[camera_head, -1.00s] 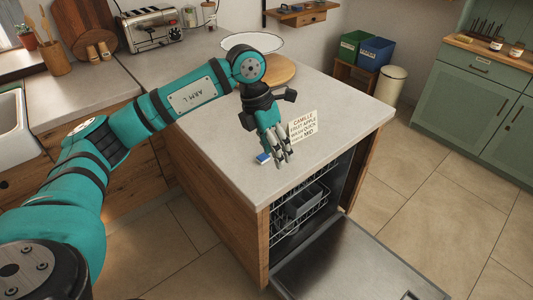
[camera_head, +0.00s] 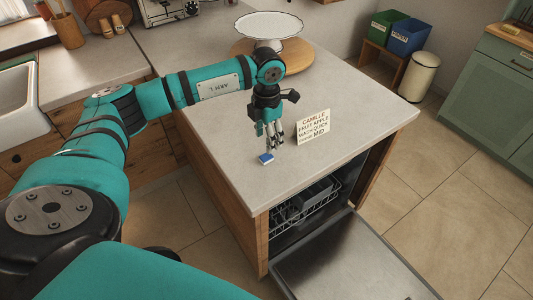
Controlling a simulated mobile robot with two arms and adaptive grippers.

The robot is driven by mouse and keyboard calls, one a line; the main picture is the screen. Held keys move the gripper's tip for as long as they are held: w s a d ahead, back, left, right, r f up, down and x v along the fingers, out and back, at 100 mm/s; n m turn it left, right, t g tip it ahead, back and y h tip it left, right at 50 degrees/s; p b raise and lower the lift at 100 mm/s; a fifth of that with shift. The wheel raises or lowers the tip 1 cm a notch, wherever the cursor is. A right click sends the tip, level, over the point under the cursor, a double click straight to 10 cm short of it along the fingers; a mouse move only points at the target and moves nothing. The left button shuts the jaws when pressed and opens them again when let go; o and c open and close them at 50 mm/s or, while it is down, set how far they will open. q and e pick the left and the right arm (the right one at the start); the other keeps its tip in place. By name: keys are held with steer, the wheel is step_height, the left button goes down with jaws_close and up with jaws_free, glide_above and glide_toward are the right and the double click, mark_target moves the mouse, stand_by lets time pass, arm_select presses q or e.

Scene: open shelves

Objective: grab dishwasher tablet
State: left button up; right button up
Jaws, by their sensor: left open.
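The dishwasher tablet (camera_head: 266,158), a small blue and white block, lies on the grey counter (camera_head: 225,170) near its front edge. My left gripper (camera_head: 272,146) is open and points down just above and behind the tablet, its fingertips very close to it. I cannot tell whether they touch it. My right gripper is not in view.
A note card (camera_head: 313,127) stands right of my gripper. A white cake stand (camera_head: 268,25) and a round wooden board (camera_head: 300,58) are farther back. Below the counter, the dishwasher door (camera_head: 345,262) hangs open, its rack (camera_head: 303,207) showing. A sink is at far left.

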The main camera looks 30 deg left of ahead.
mark_target(268, 155)
arm_select(q)
step_height(268, 155, down, 3)
steer(key=shift+f+p, duration=0.1)
steer(key=shift+p, duration=0.5)
steer(key=f, duration=0.1)
steer(key=f+p, duration=0.2)
steer(key=shift+w+f, duration=0.25)
steer(key=shift+f, duration=0.55)
steer(key=c, duration=0.9)
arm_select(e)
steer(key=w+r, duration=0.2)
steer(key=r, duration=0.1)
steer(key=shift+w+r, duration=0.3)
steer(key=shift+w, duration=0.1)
